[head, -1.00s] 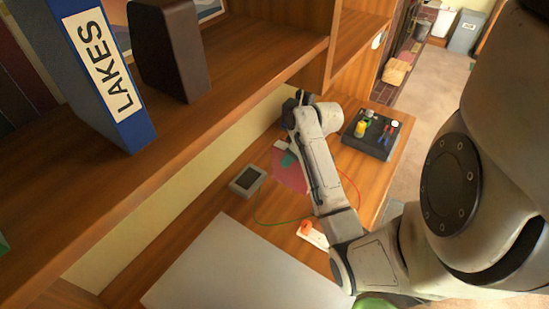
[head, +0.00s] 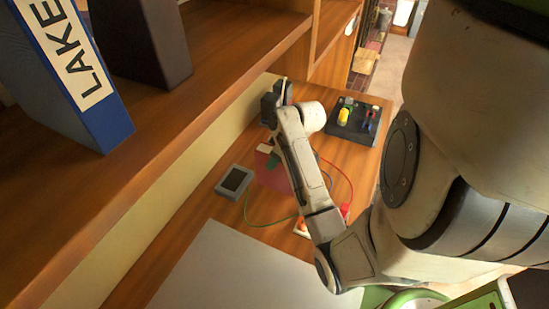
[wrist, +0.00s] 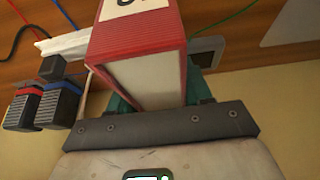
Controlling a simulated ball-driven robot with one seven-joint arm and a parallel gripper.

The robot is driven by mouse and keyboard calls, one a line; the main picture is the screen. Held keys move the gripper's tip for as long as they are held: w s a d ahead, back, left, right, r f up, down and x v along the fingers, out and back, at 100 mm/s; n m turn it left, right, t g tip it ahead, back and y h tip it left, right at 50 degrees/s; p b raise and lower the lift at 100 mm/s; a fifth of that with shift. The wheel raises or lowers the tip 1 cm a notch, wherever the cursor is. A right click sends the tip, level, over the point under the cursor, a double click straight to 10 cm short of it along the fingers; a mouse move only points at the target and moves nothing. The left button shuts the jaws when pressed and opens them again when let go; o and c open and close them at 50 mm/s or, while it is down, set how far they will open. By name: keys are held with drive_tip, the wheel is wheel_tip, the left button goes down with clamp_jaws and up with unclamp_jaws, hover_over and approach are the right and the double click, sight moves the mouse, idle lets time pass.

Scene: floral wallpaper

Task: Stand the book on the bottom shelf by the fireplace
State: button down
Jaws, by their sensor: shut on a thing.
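The book (wrist: 137,35) has a red cover, a white label with partly visible dark print, and a pale page side. In the wrist view it stands out from my gripper (wrist: 155,92), whose teal fingers are shut on it. In the head view my gripper (head: 275,157) is partly hidden behind my forearm, and the book (head: 270,177) shows as a dull red patch over the desk. I cannot tell whether the book touches the desk. No bottom shelf by a fireplace is clearly recognisable.
The wooden desk (head: 200,215) holds a grey device (head: 235,182), a black tray (head: 350,128) with small tools, loose cables and a large pale panel (head: 235,270). A shelf (head: 200,90) at left holds a blue LAKES binder (head: 100,120) and a dark block. Floor shows at upper right.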

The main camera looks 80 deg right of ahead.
drive_tip(key=shift+c, duration=2.4)
unclamp_jaws()
drive_tip(key=shift+f, duration=0.1)
drive_tip(key=p+v, duration=0.1)
drive_tip(key=v, duration=1)
drive_tip(key=shift+w+r+p, duration=0.1)
drive_tip(key=shift+r+p, duration=0.15)
drive_tip(key=shift+p, duration=0.05)
drive_tip(key=shift+s+a+r+p, duration=0.1)
drive_tip(key=shift+s+r+p, duration=0.2)
drive_tip(key=shift+r+p, duration=0.15)
